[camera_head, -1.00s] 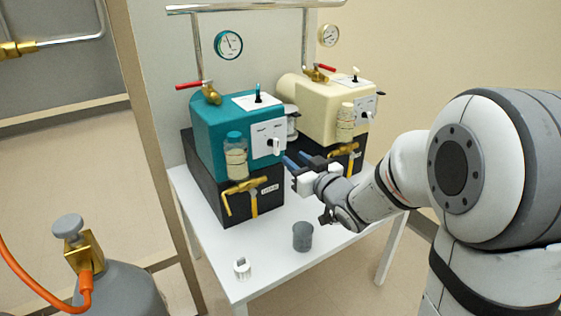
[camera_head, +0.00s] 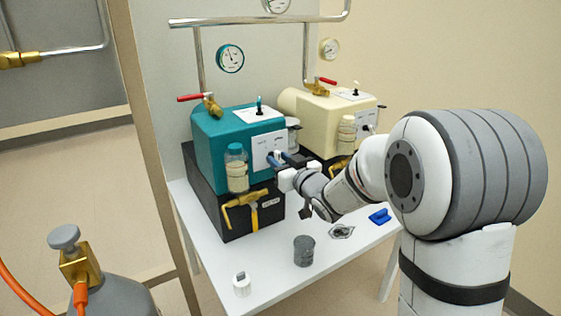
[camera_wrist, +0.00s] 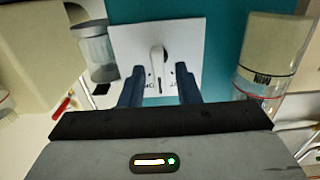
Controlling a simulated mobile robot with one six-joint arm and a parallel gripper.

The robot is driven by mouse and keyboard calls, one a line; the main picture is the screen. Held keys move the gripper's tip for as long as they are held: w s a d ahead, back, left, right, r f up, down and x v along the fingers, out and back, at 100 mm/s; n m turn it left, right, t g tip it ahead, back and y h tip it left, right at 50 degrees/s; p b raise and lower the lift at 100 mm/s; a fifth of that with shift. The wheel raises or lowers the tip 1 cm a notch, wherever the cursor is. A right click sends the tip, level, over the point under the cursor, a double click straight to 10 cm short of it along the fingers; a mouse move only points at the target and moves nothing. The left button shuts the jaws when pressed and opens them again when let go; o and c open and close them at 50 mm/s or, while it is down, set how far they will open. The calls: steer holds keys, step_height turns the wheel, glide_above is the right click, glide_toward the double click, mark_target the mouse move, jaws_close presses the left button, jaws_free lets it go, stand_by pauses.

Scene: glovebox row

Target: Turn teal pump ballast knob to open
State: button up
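The teal pump (camera_head: 222,140) stands on a black base on the white table. Its front carries a white plate (camera_head: 263,143) with the ballast knob. In the wrist view the knob (camera_wrist: 157,58) is a white lever pointing down on the white plate (camera_wrist: 180,35), with printed marks at both sides of its lower end. My gripper (camera_wrist: 160,78) is open, its two blue fingers left and right of the knob's lower part with gaps on both sides. In the head view my gripper (camera_head: 281,159) is at the plate and partly hides the knob.
A cream pump (camera_head: 322,115) stands close on the right. A bottle (camera_head: 237,168) is on the teal pump's front, with a brass valve (camera_head: 247,198) below. A grey cup (camera_head: 303,250), a white part (camera_head: 241,284) and a blue item (camera_head: 380,216) are on the table.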

jaws_close()
steer(key=shift+m+p, duration=0.3)
steer(key=shift+m, duration=0.1)
steer(key=shift+m+p, duration=0.65)
steer(key=shift+m, duration=0.55)
steer(key=shift+w+d+f+m+p, duration=0.1)
steer(key=shift+m+p, duration=0.5)
steer(key=shift+m, duration=0.8)
steer(key=shift+o, duration=0.5)
jaws_free()
steer(key=p+v, duration=0.1)
steer(key=v, duration=0.7)
